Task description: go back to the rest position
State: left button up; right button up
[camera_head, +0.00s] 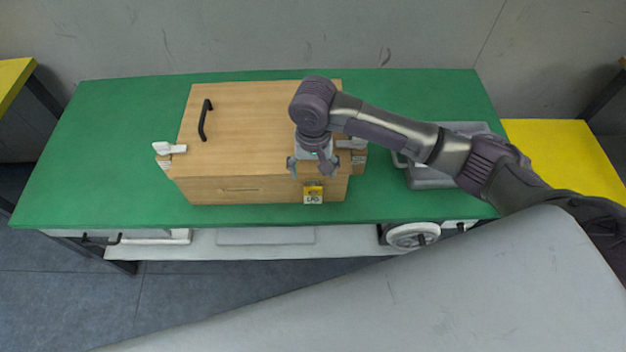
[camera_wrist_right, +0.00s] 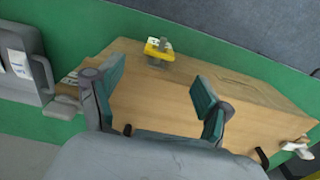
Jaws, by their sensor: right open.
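My right gripper (camera_head: 312,168) is over the front right part of a wooden box (camera_head: 245,125) on a green table (camera_head: 420,95). In the right wrist view, its two green-padded fingers (camera_wrist_right: 160,98) are spread apart with nothing between them. A small yellow and white item (camera_head: 313,193) is at the box's front right edge, just below the gripper. The item also shows in the wrist view (camera_wrist_right: 158,49), beyond the fingertips and apart from them. My left gripper is in neither view.
The box has a black handle (camera_head: 205,120) on top and white items at its left (camera_head: 168,149) and right sides. A grey container (camera_head: 430,178) stands right of the box, partly behind my right arm. A lower shelf (camera_head: 265,236) holds other things. The table's left side is clear.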

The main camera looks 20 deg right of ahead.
jog(key=shift+r, duration=1.7)
jog(key=s+a+f+n+t+y, duration=0.1)
jog(key=s+a+f+n+y, duration=0.15)
jog(key=s, duration=0.25)
jog(key=s+a+f+n+t+y, duration=0.1)
jog(key=s+a+f+n, duration=0.15)
jog(key=s, duration=0.25)
jog(key=s+d+t+h, duration=0.2)
jog(key=s+d+h, duration=0.1)
jog(key=s+d, duration=0.75)
notch_tip(320, 180, down, 25)
jog(key=d+g, duration=0.1)
jog(key=g, duration=0.1)
jog(key=s+d+f+g, duration=0.1)
jog(key=s+d+f, duration=0.2)
jog(key=s+f, duration=1.4)
jog(key=shift+s+d+f+n, duration=0.2)
jog(key=shift+s+f+n, duration=0.15)
jog(key=shift+s, duration=0.25)
jog(key=shift+h, duration=0.25)
